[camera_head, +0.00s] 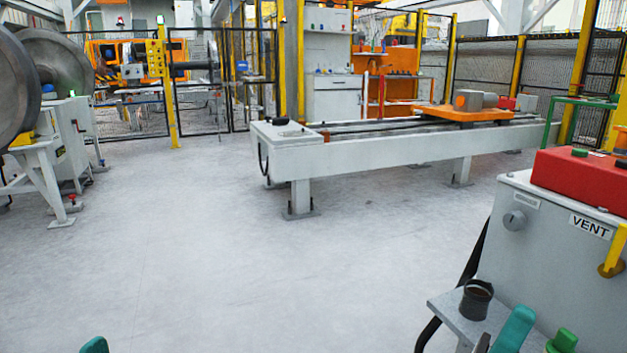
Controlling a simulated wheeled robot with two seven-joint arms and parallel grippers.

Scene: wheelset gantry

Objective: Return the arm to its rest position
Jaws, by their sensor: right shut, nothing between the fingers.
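My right gripper (515,328) shows at the bottom right edge as a teal piece, in front of the grey cabinet's small shelf. It is shut with nothing held, and most of it and its arm are below the frame. My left gripper (95,346) shows only as a small teal tip at the bottom left edge. Its jaws are hidden, so I cannot tell whether it is open. No rest position is marked in view.
A grey cabinet (540,240) marked VENT, with a red top box (583,182), stands close at right. A dark cup (476,299) is on its shelf. A long white rail bench (400,155) stands ahead. Large wheels (60,60) are at left. The middle floor is clear.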

